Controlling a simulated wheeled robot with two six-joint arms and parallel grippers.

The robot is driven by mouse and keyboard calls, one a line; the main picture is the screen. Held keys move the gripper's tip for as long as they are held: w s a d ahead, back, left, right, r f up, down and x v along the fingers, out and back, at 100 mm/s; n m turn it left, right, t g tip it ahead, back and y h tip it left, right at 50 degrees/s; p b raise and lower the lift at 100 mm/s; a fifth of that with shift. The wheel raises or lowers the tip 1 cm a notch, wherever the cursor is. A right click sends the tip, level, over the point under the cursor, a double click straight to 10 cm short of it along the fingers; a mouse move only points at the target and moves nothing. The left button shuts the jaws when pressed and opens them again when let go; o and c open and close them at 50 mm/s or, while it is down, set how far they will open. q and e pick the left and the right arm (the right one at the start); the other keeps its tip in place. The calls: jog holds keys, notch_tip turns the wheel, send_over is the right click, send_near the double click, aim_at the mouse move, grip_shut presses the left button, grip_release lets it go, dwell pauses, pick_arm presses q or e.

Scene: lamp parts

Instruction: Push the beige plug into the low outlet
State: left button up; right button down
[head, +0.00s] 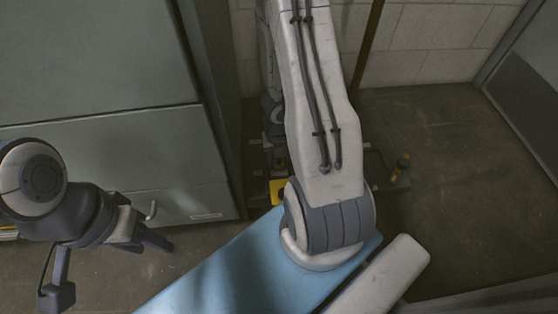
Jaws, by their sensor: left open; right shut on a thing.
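My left gripper (150,240) is at the left, in front of the grey-green cabinet and above the floor, with its fingers apart and nothing seen between them. My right arm's large white link covers the middle of the head view and runs up past the top edge. My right gripper is not seen; it is hidden or outside the view. I cannot see the beige plug or the low outlet.
Behind my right arm is a dark low object with a yellow part (277,190). An orange-and-black item (402,162) is right of it. Brown floor (430,125) is open at right, before a pale block wall (440,40).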

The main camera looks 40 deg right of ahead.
aim_at(279, 160)
jog(key=shift+c, duration=2.1)
grip_release()
notch_tip(279, 160, up, 10)
jog(key=p, duration=1)
jog(key=shift+r+p, duration=0.2)
jog(key=shift+p, duration=0.1)
jog(key=shift+r, duration=0.1)
